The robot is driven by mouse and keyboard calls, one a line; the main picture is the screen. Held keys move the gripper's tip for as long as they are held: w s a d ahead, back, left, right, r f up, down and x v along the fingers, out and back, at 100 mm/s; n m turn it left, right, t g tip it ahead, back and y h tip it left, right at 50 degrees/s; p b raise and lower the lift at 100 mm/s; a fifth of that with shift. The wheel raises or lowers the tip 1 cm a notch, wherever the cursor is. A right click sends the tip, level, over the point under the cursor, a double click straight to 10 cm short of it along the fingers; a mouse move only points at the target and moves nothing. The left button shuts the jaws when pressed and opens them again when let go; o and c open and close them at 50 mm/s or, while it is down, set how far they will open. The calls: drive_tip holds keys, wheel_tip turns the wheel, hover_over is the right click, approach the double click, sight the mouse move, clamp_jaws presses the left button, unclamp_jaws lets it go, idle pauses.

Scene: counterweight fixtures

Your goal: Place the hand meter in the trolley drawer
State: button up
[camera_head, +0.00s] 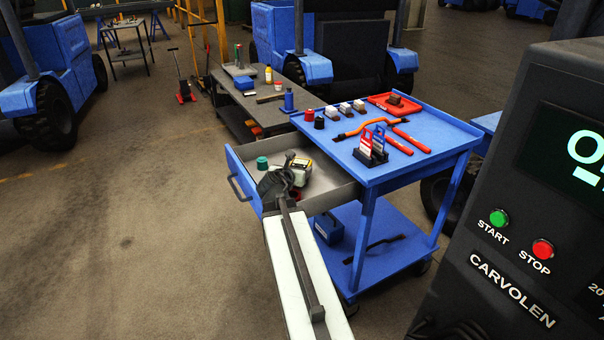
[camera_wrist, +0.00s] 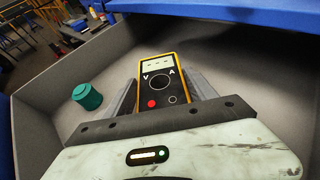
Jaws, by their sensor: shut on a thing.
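The hand meter (camera_wrist: 160,82) is black with a yellow rim, a dial and a red socket. My gripper (camera_wrist: 164,92) is shut on it, one grey finger along each side. In the head view, my gripper (camera_head: 283,186) reaches into the open trolley drawer (camera_head: 330,181), and the meter (camera_head: 303,162) shows in part beyond it. In the wrist view, the meter is within the grey drawer walls (camera_wrist: 60,62), above the drawer floor or touching it; I cannot tell which. The lower end of the meter is hidden behind my gripper.
A teal round container (camera_wrist: 87,96) stands in the drawer left of the meter. A red item (camera_head: 296,194) shows beside my gripper. The blue trolley top (camera_head: 432,127) overhangs the drawer's back and bears tools, small pots and a red tray (camera_head: 383,101). A dark console (camera_head: 520,200) stands right.

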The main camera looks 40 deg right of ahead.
sight(300, 166)
drive_tip(key=x, duration=0.2)
drive_tip(key=b+x, duration=0.1)
drive_tip(key=x, duration=0.1)
drive_tip(key=shift+w+d+r, duration=0.15)
drive_tip(key=shift+d+r, duration=0.05)
drive_tip(key=shift+r, duration=0.15)
drive_tip(key=shift+a+f+b, duration=0.15)
drive_tip(key=shift+f+b, duration=0.15)
drive_tip(key=shift+r, duration=0.2)
drive_tip(key=shift+f, duration=0.1)
drive_tip(key=o, duration=1.3)
drive_tip(key=shift+f, duration=0.1)
drive_tip(key=o, duration=0.4)
